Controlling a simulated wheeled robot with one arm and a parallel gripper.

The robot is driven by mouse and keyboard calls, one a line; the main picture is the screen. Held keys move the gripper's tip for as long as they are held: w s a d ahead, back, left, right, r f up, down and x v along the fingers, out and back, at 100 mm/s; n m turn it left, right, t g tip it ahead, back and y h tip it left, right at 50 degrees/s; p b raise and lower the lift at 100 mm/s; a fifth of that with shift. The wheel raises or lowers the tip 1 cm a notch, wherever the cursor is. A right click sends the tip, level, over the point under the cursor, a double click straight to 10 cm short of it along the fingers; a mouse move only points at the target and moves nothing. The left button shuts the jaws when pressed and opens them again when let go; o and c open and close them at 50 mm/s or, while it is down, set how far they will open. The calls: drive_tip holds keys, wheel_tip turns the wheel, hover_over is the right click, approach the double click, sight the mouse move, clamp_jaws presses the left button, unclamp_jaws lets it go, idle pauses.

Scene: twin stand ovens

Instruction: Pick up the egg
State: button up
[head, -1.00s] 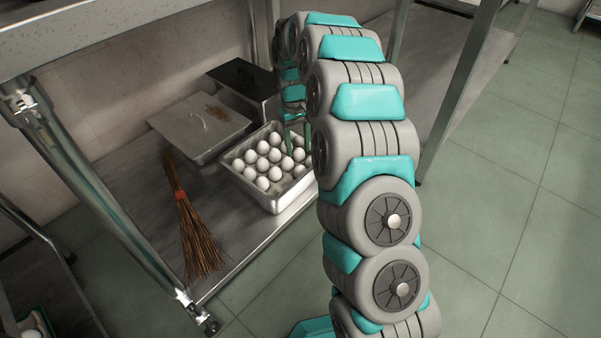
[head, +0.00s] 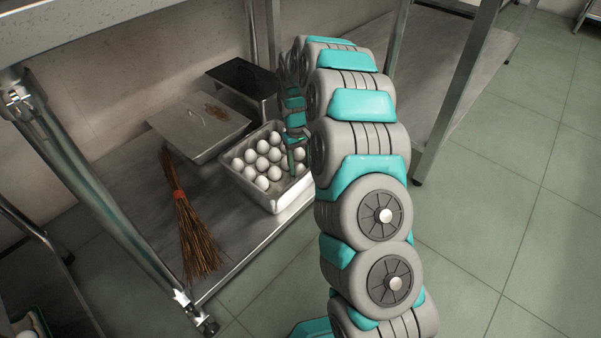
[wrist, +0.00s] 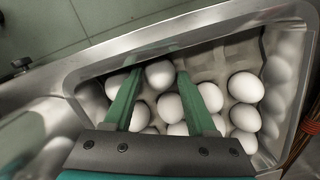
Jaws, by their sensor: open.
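White eggs sit in rows in a metal pan (head: 268,204) on the low shelf. In the wrist view the eggs rest on a grey carton (wrist: 213,64) inside the pan. My gripper (wrist: 159,72) is over the pan, its two green fingers open and reaching down among the eggs. One egg (wrist: 160,74) lies between the fingertips, near the pan's wall; I cannot tell whether they touch it. Another egg (wrist: 170,106) shows between the fingers nearer the palm. In the head view my gripper (head: 291,157) is at the pan's right side, partly hidden by my arm.
A lidded metal pan (head: 197,125) and a dark-topped pan (head: 243,77) stand behind the egg pan. A straw broom (head: 192,225) lies to its left. The shelf's metal legs (head: 95,200) and upper shelf (head: 120,30) frame the space. Floor is clear at right.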

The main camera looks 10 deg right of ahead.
drive_tip(key=shift+c, duration=0.3)
drive_tip(key=c, duration=0.4)
drive_tip(key=shift+o, duration=0.2)
drive_tip(key=shift+r, duration=0.15)
